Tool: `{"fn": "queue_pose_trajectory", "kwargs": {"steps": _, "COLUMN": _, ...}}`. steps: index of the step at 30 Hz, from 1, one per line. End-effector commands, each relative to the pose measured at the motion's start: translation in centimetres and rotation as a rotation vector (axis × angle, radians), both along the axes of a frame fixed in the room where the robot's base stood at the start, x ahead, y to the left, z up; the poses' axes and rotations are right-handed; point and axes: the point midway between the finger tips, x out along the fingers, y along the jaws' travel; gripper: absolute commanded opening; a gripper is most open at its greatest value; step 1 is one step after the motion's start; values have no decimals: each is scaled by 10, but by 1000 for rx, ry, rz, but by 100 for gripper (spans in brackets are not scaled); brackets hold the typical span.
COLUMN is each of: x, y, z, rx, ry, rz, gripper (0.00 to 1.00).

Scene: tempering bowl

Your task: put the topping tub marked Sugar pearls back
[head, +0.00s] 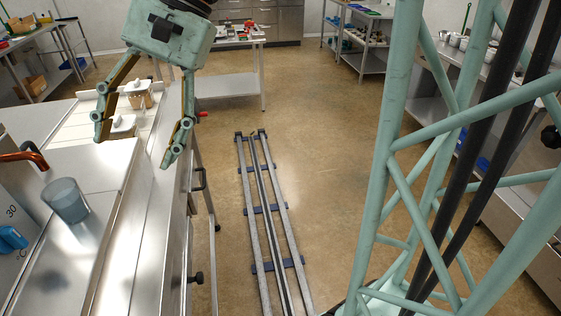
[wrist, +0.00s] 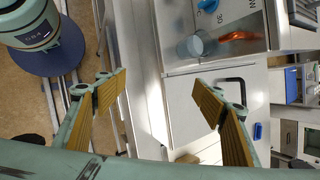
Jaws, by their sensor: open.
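No marking that reads Sugar pearls is legible in either view, so I cannot tell which thing is that tub. In the wrist view my gripper (wrist: 162,92) is also open and empty, over a pale surface.
A translucent grey-blue cup (head: 66,201) stands on the steel counter (head: 140,240), near a copper-coloured pipe (head: 25,157). A black handle (wrist: 222,81) shows on a pale panel. Floor rails (head: 265,205) run right of the counter. Other loaded tables stand farther back.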

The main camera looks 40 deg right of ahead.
Motion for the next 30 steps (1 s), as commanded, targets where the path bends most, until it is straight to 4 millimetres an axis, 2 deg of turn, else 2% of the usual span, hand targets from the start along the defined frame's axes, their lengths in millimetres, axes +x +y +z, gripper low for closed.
{"fn": "queue_pose_trajectory", "kwargs": {"steps": 2, "x": -17, "y": -1, "z": 8, "rx": -36, "ry": -39, "rz": 31, "gripper": 63}}
{"fn": "queue_pose_trajectory", "kwargs": {"steps": 12, "x": -73, "y": -15, "z": 8, "rx": -182, "ry": -141, "rz": 159, "gripper": 63}}
{"fn": "queue_pose_trajectory", "kwargs": {"steps": 30, "x": -156, "y": -51, "z": 4, "rx": -434, "ry": -326, "rz": 390, "gripper": 63}}
